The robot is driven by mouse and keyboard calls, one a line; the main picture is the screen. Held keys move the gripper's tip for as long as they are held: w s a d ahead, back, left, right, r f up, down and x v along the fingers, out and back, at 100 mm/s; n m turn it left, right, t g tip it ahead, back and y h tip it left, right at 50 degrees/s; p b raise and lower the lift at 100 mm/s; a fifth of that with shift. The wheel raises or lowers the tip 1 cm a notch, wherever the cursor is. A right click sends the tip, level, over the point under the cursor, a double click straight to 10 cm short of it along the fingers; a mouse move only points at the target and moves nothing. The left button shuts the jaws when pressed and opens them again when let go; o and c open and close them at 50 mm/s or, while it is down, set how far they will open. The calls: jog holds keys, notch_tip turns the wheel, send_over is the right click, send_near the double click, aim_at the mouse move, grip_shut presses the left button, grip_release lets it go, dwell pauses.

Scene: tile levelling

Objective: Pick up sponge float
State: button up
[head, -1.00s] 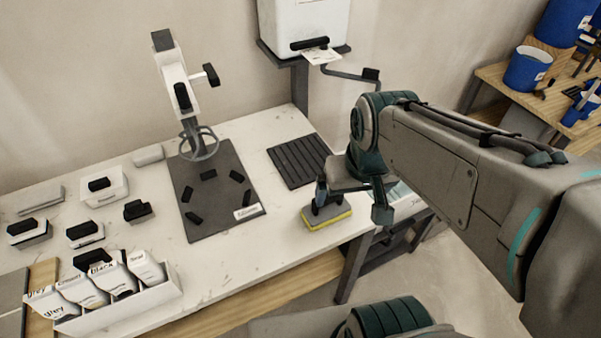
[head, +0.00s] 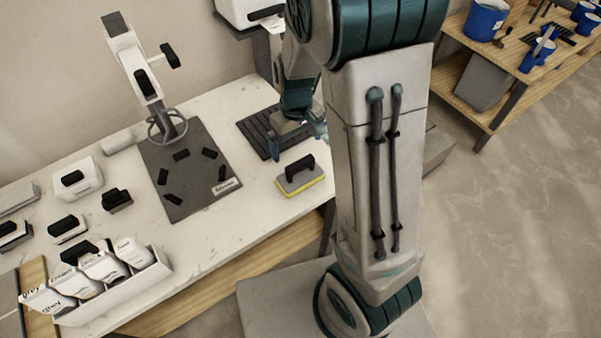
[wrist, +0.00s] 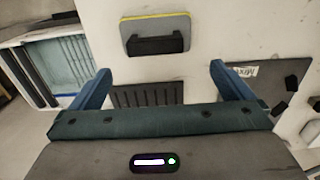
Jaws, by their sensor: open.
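The sponge float (head: 300,176) is a grey block with a black handle on top and a yellow edge below. It lies flat near the table's front right edge. It also shows in the wrist view (wrist: 154,24), at the top, beyond my fingertips. My gripper (wrist: 158,72) is open and empty, with its two blue fingers wide apart and the float apart from them. In the head view my gripper (head: 299,136) is behind the float, over the dark ribbed mat, partly hidden by my arm.
The dark ribbed mat (head: 253,133) lies behind the float. A grey board (head: 206,156) with black pieces and a white stand lies to its left. A box of labelled bags (head: 150,283) is at the front left.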

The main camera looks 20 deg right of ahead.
aim_at(300, 162)
notch_tip(300, 162, down, 6)
jog(key=f, duration=0.2)
jog(key=d+f, duration=0.1)
jog(key=f, duration=0.1)
jog(key=shift+f, duration=0.1)
jog(key=shift+a+f, duration=0.1)
jog(key=shift+f, duration=0.45)
jog(key=c, duration=1.1)
